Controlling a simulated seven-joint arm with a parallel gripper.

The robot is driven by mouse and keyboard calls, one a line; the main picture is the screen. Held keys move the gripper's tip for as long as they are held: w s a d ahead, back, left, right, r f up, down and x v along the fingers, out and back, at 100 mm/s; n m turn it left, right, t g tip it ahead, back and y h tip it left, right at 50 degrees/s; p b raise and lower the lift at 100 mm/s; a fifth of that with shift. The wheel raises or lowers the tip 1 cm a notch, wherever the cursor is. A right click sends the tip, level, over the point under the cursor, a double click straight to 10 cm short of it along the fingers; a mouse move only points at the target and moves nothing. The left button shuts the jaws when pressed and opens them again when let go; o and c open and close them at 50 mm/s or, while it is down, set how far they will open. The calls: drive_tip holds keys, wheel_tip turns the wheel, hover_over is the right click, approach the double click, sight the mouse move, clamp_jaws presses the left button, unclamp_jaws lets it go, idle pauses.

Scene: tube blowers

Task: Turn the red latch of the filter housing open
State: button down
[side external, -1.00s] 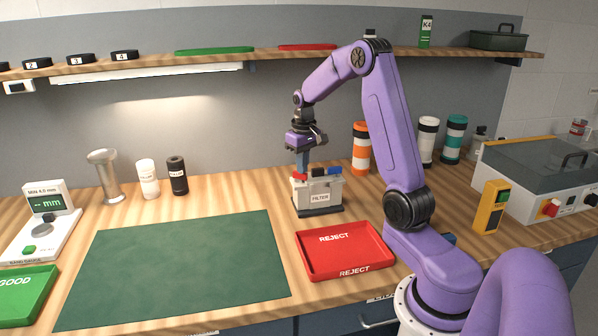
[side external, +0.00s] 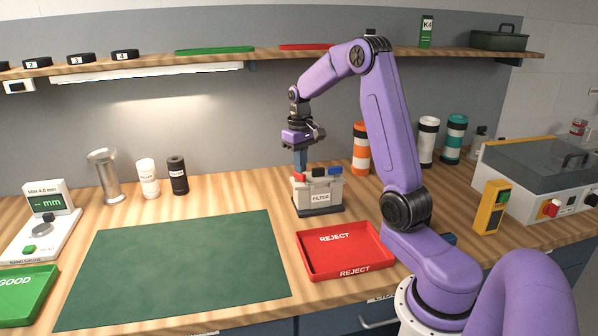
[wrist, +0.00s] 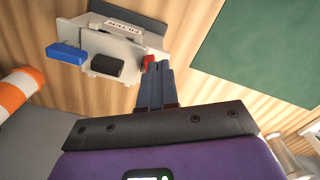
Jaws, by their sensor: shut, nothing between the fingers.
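The filter housing (side external: 318,193) is a light grey box on a dark base, labelled FILTER, standing on the bench behind the red tray. Its red latch (side external: 299,177) is at the top left of the housing; in the wrist view the latch (wrist: 149,62) shows beside my fingertips. My gripper (side external: 300,170) points down at that corner with its blue-grey fingers closed together and empty. In the wrist view my gripper's fingertips (wrist: 159,68) are right next to the latch and seem to touch it. The fingers partly hide the latch in the side view.
A blue part (side external: 335,171) and a black part (side external: 319,172) sit on the housing's top. The red REJECT tray (side external: 345,250) lies in front. A green mat (side external: 185,270) lies to the left. An orange-striped bottle (side external: 361,150) stands behind right.

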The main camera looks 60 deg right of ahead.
drive_tip(key=shift+d+r, duration=0.1)
drive_tip(key=shift+r, duration=1.85)
